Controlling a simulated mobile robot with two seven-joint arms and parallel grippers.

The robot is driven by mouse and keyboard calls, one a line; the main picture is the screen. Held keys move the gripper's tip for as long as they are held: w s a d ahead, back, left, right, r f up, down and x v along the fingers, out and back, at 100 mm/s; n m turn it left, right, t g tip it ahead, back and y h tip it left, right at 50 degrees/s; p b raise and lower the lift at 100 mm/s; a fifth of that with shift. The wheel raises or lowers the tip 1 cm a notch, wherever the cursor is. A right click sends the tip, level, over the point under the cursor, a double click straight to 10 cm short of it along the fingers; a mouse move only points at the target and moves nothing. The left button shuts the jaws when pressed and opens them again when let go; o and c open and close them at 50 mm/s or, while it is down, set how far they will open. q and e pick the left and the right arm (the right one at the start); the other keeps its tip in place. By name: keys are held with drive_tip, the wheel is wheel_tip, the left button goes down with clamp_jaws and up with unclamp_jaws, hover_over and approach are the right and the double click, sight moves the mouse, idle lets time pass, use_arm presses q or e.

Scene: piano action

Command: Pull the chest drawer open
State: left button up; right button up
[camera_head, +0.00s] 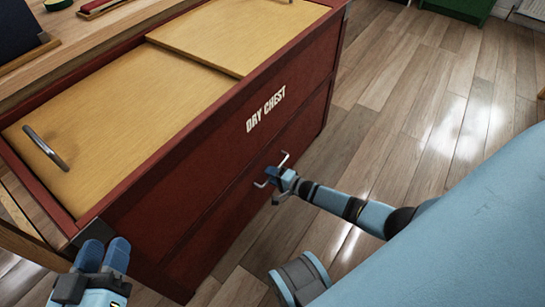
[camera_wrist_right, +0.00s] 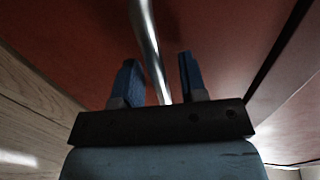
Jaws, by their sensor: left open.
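The red chest (camera_head: 215,130) is lettered "DRY CHEST" on its front. The drawer front (camera_head: 222,232) is its lower red panel, below a dark seam, and looks flush with the chest. A metal bar handle (camera_head: 285,158) sticks out from it. My right gripper (camera_head: 272,179) is at this handle, partly covering it. In the right wrist view, the handle bar (camera_wrist_right: 150,45) runs between the two blue fingers of my right gripper (camera_wrist_right: 158,68), with a gap on both sides, so the fingers are open around it. My left gripper (camera_head: 104,256) is open and empty by the chest's near left corner.
The wooden floor (camera_head: 420,90) in front and to the right is clear. A green object (camera_head: 460,8) stands at the far right.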

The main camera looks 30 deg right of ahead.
clamp_jaws()
drive_tip(key=shift+s, duration=0.1)
